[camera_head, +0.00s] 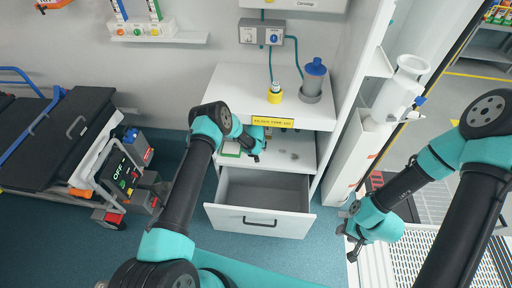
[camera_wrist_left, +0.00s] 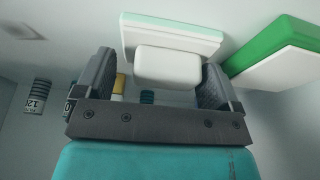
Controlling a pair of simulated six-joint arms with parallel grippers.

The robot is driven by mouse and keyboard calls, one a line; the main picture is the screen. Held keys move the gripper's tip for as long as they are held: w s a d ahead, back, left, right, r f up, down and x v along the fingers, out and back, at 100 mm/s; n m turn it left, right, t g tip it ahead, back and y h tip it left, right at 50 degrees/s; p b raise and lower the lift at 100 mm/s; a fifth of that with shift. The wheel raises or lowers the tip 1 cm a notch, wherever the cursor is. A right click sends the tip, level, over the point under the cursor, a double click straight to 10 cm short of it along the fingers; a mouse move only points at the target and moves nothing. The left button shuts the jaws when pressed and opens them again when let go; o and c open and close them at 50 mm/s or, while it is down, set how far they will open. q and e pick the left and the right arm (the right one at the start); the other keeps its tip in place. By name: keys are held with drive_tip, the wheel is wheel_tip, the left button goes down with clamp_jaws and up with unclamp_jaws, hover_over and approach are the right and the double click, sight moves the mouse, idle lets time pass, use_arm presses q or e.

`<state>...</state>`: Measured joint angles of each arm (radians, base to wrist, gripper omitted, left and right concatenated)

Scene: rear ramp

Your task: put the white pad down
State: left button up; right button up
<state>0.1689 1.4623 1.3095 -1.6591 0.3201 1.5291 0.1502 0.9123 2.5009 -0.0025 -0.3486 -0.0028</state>
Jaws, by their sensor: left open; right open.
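My left gripper (camera_head: 258,147) reaches into the open shelf above the pulled-out drawer (camera_head: 262,222). In the left wrist view this gripper (camera_wrist_left: 157,66) is open, with a white pad (camera_wrist_left: 168,69) lying between its fingers. The pad sits close to the right finger, with a gap to the left finger. A white slab with a mint edge (camera_wrist_left: 172,35) lies just beyond the pad. I cannot make out the pad in the head view, where the left arm covers part of the shelf. My right gripper (camera_head: 354,232) is open and empty, low at the right.
A green and white box (camera_wrist_left: 278,52) lies right of the left gripper, and small striped cylinders are at the left. The drawer looks empty. A stretcher (camera_head: 62,130) stands at the left.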

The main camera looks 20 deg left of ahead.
use_arm(q)
drive_tip(key=shift+r, duration=0.1)
drive_tip(key=shift+s+r, duration=0.15)
drive_tip(key=shift+r, duration=0.4)
drive_tip(key=s+r, duration=0.1)
drive_tip(key=r, duration=0.1)
drive_tip(key=s+r, duration=0.1)
drive_tip(key=shift+s+d+r, duration=0.15)
drive_tip(key=shift+s+r, duration=0.05)
drive_tip(key=shift+r, duration=0.15)
drive_tip(key=s+d, duration=0.1)
drive_tip(key=s, duration=0.9)
drive_tip(key=shift+s+d, duration=0.35)
drive_tip(key=shift+d, duration=0.05)
drive_tip(key=s+r+g+h, duration=0.1)
drive_tip(key=s+r, duration=0.3)
drive_tip(key=s, duration=0.5)
drive_tip(key=s+a+r+g+h, duration=0.1)
drive_tip(key=s+r, duration=0.3)
drive_tip(key=s, duration=0.6)
drive_tip(key=s+a+r+h, duration=0.1)
drive_tip(key=s+r, duration=0.3)
drive_tip(key=s, duration=0.5)
drive_tip(key=shift+s+a+g+h, duration=0.15)
drive_tip(key=shift+s+g+h, duration=0.2)
drive_tip(key=shift+h, duration=0.35)
